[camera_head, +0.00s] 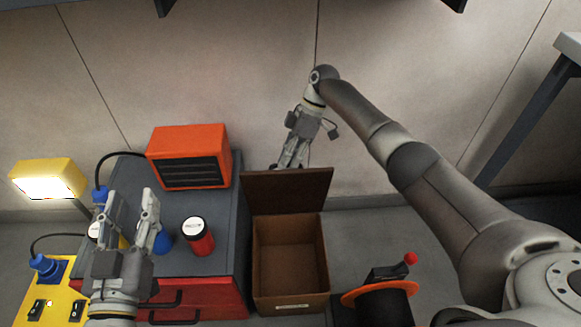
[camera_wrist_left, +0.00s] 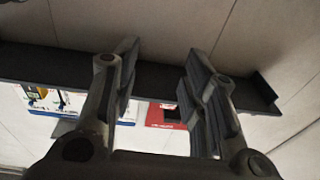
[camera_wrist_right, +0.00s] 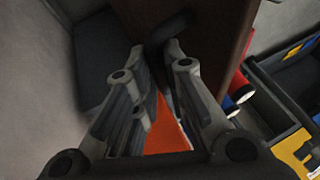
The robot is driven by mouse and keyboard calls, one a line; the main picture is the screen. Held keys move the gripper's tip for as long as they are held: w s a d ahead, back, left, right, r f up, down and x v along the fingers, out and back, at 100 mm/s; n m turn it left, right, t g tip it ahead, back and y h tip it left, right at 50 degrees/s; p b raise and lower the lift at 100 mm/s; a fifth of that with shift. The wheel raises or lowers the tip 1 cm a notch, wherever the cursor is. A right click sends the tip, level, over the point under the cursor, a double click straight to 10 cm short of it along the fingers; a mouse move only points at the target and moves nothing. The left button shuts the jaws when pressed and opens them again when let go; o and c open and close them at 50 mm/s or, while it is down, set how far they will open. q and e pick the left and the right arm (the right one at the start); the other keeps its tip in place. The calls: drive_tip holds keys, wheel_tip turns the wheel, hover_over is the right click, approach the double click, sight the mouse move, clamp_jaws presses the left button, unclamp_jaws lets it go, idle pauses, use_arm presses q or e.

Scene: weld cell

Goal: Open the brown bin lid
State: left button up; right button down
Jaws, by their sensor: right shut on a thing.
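The brown bin (camera_head: 262,303) stands on the floor at the centre of the head view. Its lid (camera_head: 287,192) is raised and stands roughly upright at the bin's back edge, so the empty-looking inside shows. My right gripper (camera_head: 288,162) is behind the lid, its tips partly hidden by it. In the right wrist view, my right gripper (camera_wrist_right: 160,75) is shut on a dark handle (camera_wrist_right: 166,32) beside the brown lid (camera_wrist_right: 205,35). My left gripper (camera_head: 131,208) is open and empty above the cabinet; it also shows open in the left wrist view (camera_wrist_left: 160,75).
A grey-topped red cabinet (camera_head: 222,222) left of the bin carries an orange heater (camera_head: 188,140) and a red can (camera_head: 198,238). A lit yellow lamp (camera_head: 48,178) stands at far left. A black reel with an orange rim (camera_head: 385,300) is right of the bin. The wall is behind.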

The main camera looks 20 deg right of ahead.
use_arm(q)
wheel_tip(320, 180, up, 7)
drive_tip(key=s+t+h+b, duration=0.1)
drive_tip(key=s+t, duration=0.1)
drive_tip(key=t, duration=0.2)
drive_tip(key=shift+d+h, duration=0.2)
drive_tip(key=shift+h, duration=0.1)
use_arm(e)
drive_tip(key=shift+w+d+f, duration=0.25)
drive_tip(key=shift+w+f, duration=0.3)
drive_tip(key=shift+f, duration=0.1)
drive_tip(key=c, duration=1.9)
unclamp_jaws()
drive_tip(key=shift+c, duration=0.2)
drive_tip(key=o, duration=0.5)
drive_tip(key=shift+w+f, duration=0.1)
drive_tip(key=shift+w, duration=0.05)
drive_tip(key=shift+c, duration=0.2)
use_arm(q)
drive_tip(key=shift+w+f, duration=0.15)
drive_tip(key=shift+w, duration=0.05)
use_arm(e)
drive_tip(key=shift+r, duration=0.25)
